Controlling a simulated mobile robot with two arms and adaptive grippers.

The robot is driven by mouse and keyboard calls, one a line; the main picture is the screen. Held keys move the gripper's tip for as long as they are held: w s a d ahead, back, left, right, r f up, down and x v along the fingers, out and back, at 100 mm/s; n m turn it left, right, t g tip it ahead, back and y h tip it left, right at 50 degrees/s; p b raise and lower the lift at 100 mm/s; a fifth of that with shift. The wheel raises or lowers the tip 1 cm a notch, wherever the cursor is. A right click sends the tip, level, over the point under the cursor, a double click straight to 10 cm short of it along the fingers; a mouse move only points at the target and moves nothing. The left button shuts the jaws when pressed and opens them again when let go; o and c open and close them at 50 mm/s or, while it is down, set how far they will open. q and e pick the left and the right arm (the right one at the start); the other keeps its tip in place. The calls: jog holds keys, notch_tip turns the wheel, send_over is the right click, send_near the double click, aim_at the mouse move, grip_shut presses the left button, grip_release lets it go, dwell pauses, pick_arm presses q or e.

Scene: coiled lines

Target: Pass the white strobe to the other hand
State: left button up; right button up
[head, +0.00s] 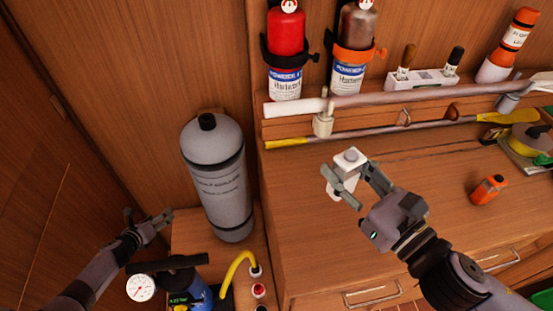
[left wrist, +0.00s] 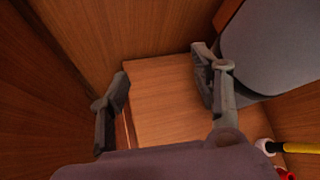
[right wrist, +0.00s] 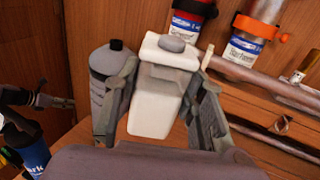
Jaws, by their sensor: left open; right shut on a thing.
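The white strobe (head: 350,163) is a small white block with a grey knob on top. My right gripper (head: 356,186) is shut on it and holds it above the wooden counter. In the right wrist view the strobe (right wrist: 157,98) stands roughly upright between the two fingers, its knob end away from the palm. My left gripper (head: 158,221) is open and empty at the left, beside the grey cylinder. In the left wrist view its fingers (left wrist: 165,95) are spread apart over a bare wooden surface. The two grippers are far apart.
A grey cylinder (head: 216,180) stands between my arms. A pressure gauge (head: 141,288), a blue canister (head: 190,290) and a yellow hose (head: 236,268) sit at the lower left. Poles (head: 400,97), red extinguisher (head: 286,55) and orange bottle (head: 488,189) are behind or right. The counter's middle is clear.

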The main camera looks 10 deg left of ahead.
pick_arm(q)
jog(key=w+d+r+n+t+h, duration=0.15)
jog(key=w+r, duration=0.25)
jog(key=r, duration=0.4)
jog(key=w+d+r+n+t, duration=0.1)
jog(key=w+r+t, duration=0.25)
jog(key=r, duration=0.35)
jog(key=w+d+r+n+t+h, duration=0.1)
jog(key=w+r, duration=0.3)
jog(key=r, duration=0.4)
jog(key=s+d+r+t+h, duration=0.1)
jog(key=d+r+t+h, duration=0.15)
jog(key=r, duration=0.95)
jog(key=s+d+r+t+h, duration=0.1)
jog(key=d+r+t, duration=0.15)
jog(key=r, duration=0.95)
jog(key=s+d+r+m+g+h, duration=0.2)
jog(key=d+r+m+g+h, duration=0.15)
jog(key=d+m+h, duration=0.45)
pick_arm(e)
jog(key=shift+s, duration=0.1)
pick_arm(q)
jog(key=m+g+h, duration=0.3)
jog(key=m+g, duration=1.1)
jog(key=m, duration=0.1)
send_near(345, 156)
jog(key=shift+t, duration=0.25)
jog(key=x, duration=1.1)
jog(key=shift+s+d, duration=0.15)
jog(key=shift+d, duration=0.05)
